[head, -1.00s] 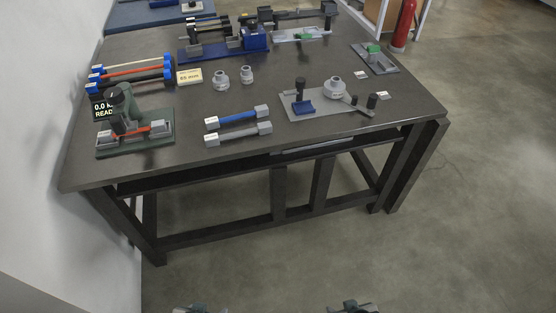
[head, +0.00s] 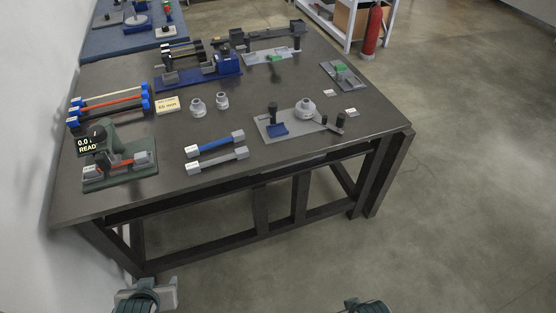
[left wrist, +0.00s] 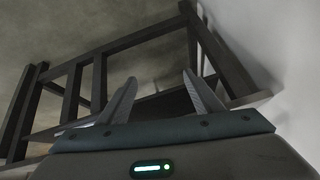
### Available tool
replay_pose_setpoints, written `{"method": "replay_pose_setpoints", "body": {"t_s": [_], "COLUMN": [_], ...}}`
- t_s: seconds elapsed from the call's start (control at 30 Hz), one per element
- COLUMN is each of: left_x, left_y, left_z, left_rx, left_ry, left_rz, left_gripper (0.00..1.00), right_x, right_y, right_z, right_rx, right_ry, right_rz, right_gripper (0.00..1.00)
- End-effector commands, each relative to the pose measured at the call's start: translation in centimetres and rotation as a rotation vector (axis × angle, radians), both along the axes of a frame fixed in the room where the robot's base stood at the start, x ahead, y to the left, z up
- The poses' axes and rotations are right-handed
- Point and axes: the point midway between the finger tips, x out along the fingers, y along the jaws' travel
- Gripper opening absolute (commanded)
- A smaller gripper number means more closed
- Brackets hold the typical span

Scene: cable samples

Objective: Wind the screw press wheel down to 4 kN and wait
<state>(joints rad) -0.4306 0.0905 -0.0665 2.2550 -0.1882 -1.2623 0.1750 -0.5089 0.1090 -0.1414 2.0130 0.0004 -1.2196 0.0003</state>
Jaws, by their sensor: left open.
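The green screw press (head: 118,170) stands at the table's front left corner, with a dark wheel (head: 97,136) on top. A red-orange cable sample (head: 124,164) with grey ends lies across its base. Its black display (head: 89,145) shows 0.0 and READY, partly cut by the wheel. My left gripper (head: 148,292) is low at the bottom left, in front of the table and well apart from the press. In the left wrist view its two fingers (left wrist: 160,76) are spread and empty, facing the table frame. Part of my right arm (head: 364,305) shows at the bottom edge; its jaws cannot be made out.
Other fixtures, like the grey plate (head: 298,122), fill the table's right and back. A white wall closes the left side.

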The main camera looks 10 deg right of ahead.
Motion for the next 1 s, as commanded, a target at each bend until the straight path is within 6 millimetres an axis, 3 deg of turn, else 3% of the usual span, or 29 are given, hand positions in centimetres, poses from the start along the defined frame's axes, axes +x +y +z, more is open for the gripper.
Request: {"method": "replay_pose_setpoints", "body": {"t_s": [0.27,0.47,0.7,1.0], "left_x": [4.8,9.3,16.0,23.3], "left_y": [3.3,6.2,9.6,12.1], "left_z": [3.6,6.2,10.0,15.1], "left_rx": [0.046,0.084,0.130,0.161], "left_ry": [-0.150,-0.298,-0.528,-0.789], "left_rz": [0.118,0.207,0.296,0.327], "left_gripper": [0.60,0.60,0.60,0.60], "right_x": [-1.0,-2.6,-6.6,-14.1], "right_y": [-0.1,-0.4,-1.0,-2.2], "right_z": [-4.4,-9.8,-18.1,-26.0], "right_rx": [-0.005,-0.010,-0.014,-0.021], "right_ry": [0.035,0.065,0.103,0.148], "right_rz": [0.003,0.006,0.014,0.025], "right_gripper": [0.42,0.42,0.42,0.42]}}
